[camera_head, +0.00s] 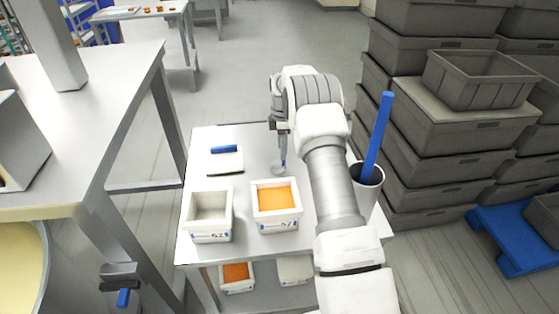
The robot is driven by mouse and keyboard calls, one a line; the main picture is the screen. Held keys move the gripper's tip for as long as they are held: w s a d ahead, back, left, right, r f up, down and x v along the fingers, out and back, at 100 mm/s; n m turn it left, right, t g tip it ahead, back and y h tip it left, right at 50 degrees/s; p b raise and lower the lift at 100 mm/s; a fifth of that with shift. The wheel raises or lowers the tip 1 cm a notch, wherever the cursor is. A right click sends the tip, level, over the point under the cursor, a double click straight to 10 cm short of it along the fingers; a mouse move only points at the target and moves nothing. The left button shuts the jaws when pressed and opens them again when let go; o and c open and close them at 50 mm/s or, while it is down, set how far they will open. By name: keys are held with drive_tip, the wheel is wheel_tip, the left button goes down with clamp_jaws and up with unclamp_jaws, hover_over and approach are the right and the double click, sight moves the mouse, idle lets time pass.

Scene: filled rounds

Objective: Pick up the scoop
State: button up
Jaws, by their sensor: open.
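A small grey rounded piece with a bit of blue above it, which looks like the scoop (279,168), is on the white table just behind the orange-filled tub. My gripper (280,127) points down right above it, with the jaws open. The scoop's thin upper part reaches up toward the jaws; I cannot tell whether they touch it. The picture is too small to show the fingertips clearly.
On the white table (204,150) stand a tub with orange fill (274,196), a pale-filled tub (208,211) and a cylinder (367,192) holding a tall blue stick (378,138). A blue-handled flat tool (224,149) lies at the back left. Grey crates (420,150) stand right.

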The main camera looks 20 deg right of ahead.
clamp_jaws()
drive_tip(key=shift+r, duration=0.1)
idle(1.2)
